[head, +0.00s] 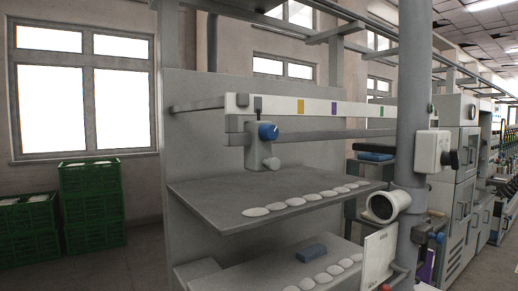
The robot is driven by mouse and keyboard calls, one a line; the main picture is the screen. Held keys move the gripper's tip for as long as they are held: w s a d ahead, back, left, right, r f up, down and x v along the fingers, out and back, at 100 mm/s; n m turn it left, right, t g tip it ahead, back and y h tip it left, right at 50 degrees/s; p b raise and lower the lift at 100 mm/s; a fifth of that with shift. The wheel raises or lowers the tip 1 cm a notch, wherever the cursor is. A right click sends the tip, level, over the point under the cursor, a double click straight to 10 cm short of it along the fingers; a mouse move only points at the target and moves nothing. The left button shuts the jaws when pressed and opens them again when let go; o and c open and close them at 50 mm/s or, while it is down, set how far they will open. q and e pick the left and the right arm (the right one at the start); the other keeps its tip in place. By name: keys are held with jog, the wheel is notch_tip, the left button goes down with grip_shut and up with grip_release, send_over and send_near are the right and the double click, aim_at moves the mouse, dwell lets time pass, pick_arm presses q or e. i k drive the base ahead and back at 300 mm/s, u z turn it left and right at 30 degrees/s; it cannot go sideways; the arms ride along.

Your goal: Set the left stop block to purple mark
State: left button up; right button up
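The left stop block (237,139) is a grey block on the horizontal rail, with a blue knob (268,131) on its front. A dark pointer (258,103) stands up from it against the white scale strip (275,104). The purple mark (334,109) is on this strip, to the right of the block and its pointer. A yellow mark (300,106) lies between the pointer and the purple mark. A green mark (381,111) is farther right. Neither of my grippers shows in the head view.
A thick grey post (412,90) crosses in front of the strip's right end. A pale block with a dark knob (434,150) sits beside it. Below the rail, a grey shelf (225,197) carries several pale discs. Green crates (92,205) stand at left.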

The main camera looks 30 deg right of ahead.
aim_at(258, 156)
jog(key=z, duration=0.15)
jog(key=k, duration=0.95)
jog(key=u, duration=1.1)
jog(key=i, duration=0.85)
jog(key=z, duration=0.85)
jog(key=i, duration=0.65)
jog(key=z, duration=0.7)
